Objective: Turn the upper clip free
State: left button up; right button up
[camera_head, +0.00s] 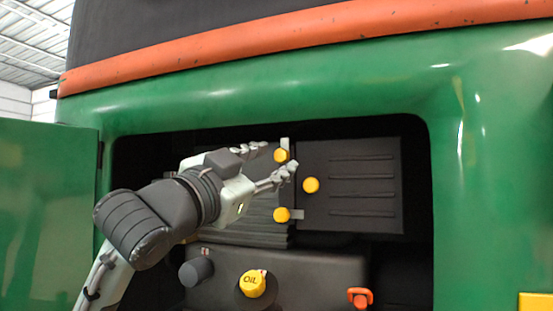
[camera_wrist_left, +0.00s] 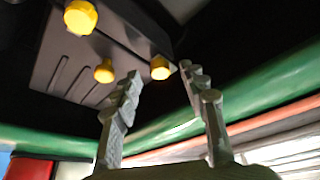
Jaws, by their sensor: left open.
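The upper clip (camera_head: 281,155) has a yellow knob with a pale tab pointing up, at the edge of the dark cover in the green body's opening. My left gripper (camera_head: 276,159) is open, its fingertips on either side of the upper clip. In the left wrist view the upper clip's knob (camera_wrist_left: 160,68) shows between the fingertips, a little beyond them. I cannot tell whether a finger touches it. The lower clip (camera_head: 281,214) has a yellow knob with its tab pointing right. My right gripper is not in view.
Another yellow knob (camera_head: 311,185) sits on the slotted dark cover (camera_head: 365,185). Below are a yellow oil cap (camera_head: 252,284), a dark cap (camera_head: 196,271) and an orange handle (camera_head: 360,297). A green door (camera_head: 45,210) stands open at left. The green rim surrounds the opening.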

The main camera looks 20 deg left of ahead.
pick_arm(q)
jog(key=v, duration=0.5)
dwell(0.4)
